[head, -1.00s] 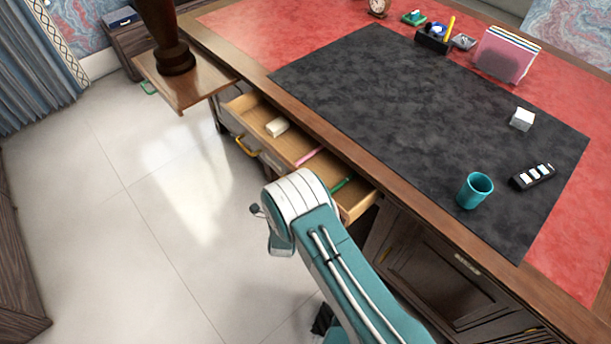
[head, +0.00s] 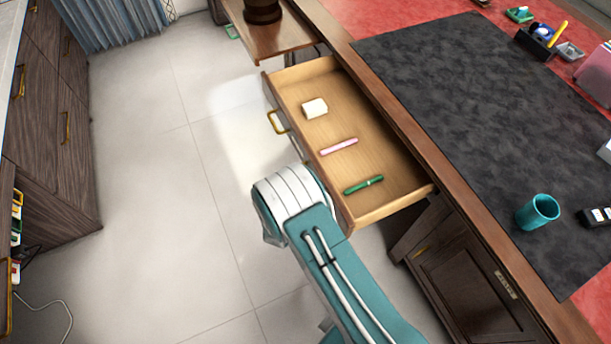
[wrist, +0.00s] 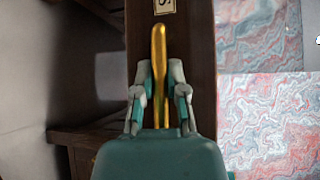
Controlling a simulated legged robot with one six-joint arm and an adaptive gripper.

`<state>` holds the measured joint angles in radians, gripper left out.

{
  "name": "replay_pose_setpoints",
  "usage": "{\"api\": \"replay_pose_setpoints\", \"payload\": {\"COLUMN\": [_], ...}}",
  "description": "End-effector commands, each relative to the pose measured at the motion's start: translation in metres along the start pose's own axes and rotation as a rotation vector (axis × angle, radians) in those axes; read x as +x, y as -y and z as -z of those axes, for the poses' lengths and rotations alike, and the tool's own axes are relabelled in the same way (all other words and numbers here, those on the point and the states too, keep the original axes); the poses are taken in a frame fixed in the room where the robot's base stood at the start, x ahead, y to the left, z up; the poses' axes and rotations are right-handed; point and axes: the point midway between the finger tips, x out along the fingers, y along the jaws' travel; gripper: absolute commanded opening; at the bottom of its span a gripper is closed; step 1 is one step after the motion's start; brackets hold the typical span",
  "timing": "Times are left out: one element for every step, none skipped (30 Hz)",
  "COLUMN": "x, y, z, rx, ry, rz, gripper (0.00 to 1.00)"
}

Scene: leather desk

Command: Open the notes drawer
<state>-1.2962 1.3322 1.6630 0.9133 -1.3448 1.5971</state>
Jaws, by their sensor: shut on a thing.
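The drawer (head: 345,100) in the desk's side is pulled well out in the head view. In it lie a white block (head: 315,108), a pink stick (head: 339,146) and a green pen (head: 364,185). In the wrist view my gripper (wrist: 160,70) is shut on a gold handle (wrist: 158,40) on a dark wooden front (wrist: 192,60). A small label (wrist: 164,6) is cut off by the top edge, and only part of its lettering shows. My arm hides my gripper in the head view.
A pulled-out board (head: 275,42) with a dark round base (head: 262,10) stands beyond the drawer. A teal mug (head: 538,211) is on the black desk pad (head: 450,110). A dark cabinet (head: 55,110) stands at the left. The tiled floor between is clear.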

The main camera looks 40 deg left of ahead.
Motion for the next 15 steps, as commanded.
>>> {"api": "replay_pose_setpoints", "payload": {"x": [-0.0022,-0.0021,-0.0021,-0.0021,-0.0020,-0.0020,-0.0020,-0.0019,-0.0017,-0.0016,-0.0014,-0.0012,-0.0011,-0.0010,-0.0008], "y": [-0.0065,-0.0065,-0.0065,-0.0064,-0.0064,-0.0064,-0.0064,-0.0063,-0.0059,-0.0055,-0.0050,-0.0043,-0.0039,-0.0036,-0.0032], "z": [0.0055,0.0055,0.0055,0.0056,0.0056,0.0056,0.0057,0.0056,0.0054,0.0051,0.0047,0.0041,0.0038,0.0035,0.0031], "rx": [-0.010,-0.010,-0.010,-0.010,-0.010,-0.010,-0.010,-0.010,-0.009,-0.008,-0.008,-0.006,-0.006,-0.005,-0.005], "ry": [-0.007,-0.007,-0.007,-0.007,-0.007,-0.007,-0.007,-0.007,-0.007,-0.006,-0.006,-0.005,-0.005,-0.004,-0.004], "rz": [-0.015,-0.015,-0.015,-0.015,-0.015,-0.015,-0.015,-0.015,-0.014,-0.013,-0.012,-0.011,-0.010,-0.009,-0.008], "gripper": [0.00,0.00,0.00,0.00,0.00,0.00,0.30,0.44,0.52,0.52,0.52,0.52,0.52,0.52,0.52]}}
